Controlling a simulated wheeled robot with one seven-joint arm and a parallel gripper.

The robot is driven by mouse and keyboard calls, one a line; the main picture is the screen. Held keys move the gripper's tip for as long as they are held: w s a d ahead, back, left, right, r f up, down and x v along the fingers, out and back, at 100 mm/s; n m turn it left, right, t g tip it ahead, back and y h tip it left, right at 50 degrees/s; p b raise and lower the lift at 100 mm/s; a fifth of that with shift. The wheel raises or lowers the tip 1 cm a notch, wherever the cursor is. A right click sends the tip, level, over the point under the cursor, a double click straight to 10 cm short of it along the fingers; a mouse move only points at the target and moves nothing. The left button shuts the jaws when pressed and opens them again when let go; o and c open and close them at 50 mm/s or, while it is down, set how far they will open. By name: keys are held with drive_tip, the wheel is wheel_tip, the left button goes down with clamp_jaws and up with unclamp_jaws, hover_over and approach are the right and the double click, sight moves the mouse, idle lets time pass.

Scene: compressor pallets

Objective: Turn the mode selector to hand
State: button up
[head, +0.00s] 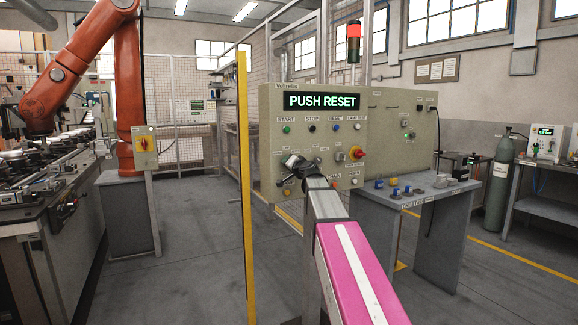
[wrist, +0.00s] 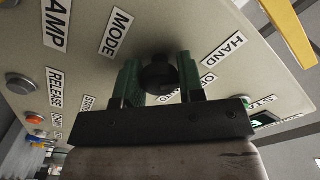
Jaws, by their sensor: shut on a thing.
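The mode selector (wrist: 158,75) is a round black knob on the beige control panel (head: 270,120), with a MODE label (wrist: 117,32) and a HAND label (wrist: 223,50) near it in the wrist view. My gripper (wrist: 160,80) has one green finger on each side of the knob and is shut on it. An AUTO label beneath is partly covered by the fingers. Which way the knob points cannot be told. In the head view my gripper (head: 295,164) is at the panel's lower left and hides the knob.
The panel display (head: 321,101) reads PUSH RESET. Buttons and a red-and-yellow switch (head: 356,153) sit close by. A yellow post (head: 243,190) stands left of my arm. A grey table (head: 430,196) with small parts is at right. An orange robot arm (head: 75,70) stands at left.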

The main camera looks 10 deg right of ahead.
idle(0.4)
drive_tip(key=o, duration=0.9)
drive_tip(key=shift+s, duration=0.15)
drive_tip(key=v, duration=1)
drive_tip(key=shift+s+d, duration=0.15)
drive_tip(key=shift+s, duration=0.15)
